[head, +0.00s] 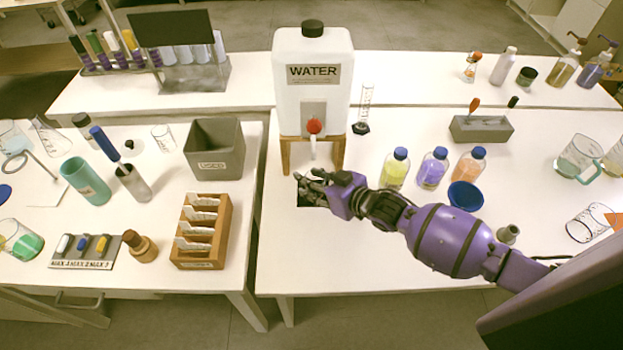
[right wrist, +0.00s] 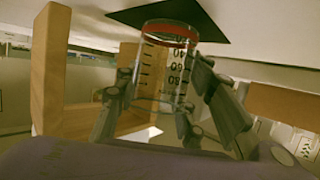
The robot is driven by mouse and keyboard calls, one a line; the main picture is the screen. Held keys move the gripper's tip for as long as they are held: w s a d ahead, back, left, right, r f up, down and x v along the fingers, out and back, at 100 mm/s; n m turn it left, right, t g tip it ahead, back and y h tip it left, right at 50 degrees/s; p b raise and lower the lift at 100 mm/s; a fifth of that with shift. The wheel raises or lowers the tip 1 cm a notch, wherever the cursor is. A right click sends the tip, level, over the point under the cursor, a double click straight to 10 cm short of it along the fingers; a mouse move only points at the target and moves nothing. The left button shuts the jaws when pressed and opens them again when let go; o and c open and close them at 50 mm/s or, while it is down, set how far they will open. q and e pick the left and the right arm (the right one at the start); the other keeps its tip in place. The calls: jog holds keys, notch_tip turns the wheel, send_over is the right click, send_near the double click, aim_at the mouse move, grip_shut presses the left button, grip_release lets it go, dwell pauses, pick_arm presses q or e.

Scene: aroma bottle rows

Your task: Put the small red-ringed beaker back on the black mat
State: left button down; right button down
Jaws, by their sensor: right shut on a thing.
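My right gripper (head: 312,178) is in front of the water tank's stand, above the black mat (head: 308,203). In the right wrist view, its fingers (right wrist: 160,105) are closed around the small clear beaker (right wrist: 165,68), which has a red ring and black markings. The picture there is turned over, with the table at the top. The ringed end lies against the dark mat (right wrist: 207,12) in the picture; I cannot tell whether it touches. In the head view, the hand hides the beaker and part of the mat. My left gripper is out of view.
The white water tank (head: 313,85) stands on a wooden stand (head: 286,158) right behind the hand. Capped bottles (head: 395,170) and a blue bowl (head: 465,196) are to the right, close to my arm. The table front (head: 330,255) is clear.

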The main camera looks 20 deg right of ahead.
jog(key=shift+f, duration=0.1)
jog(key=c, duration=1.1)
grip_release()
jog(key=shift+d+r, duration=0.1)
jog(key=shift+r, duration=0.15)
jog(key=v, duration=1.1)
jog(key=shift+s+d+r, duration=0.1)
jog(key=shift+s+d, duration=0.1)
jog(key=shift+s, duration=0.15)
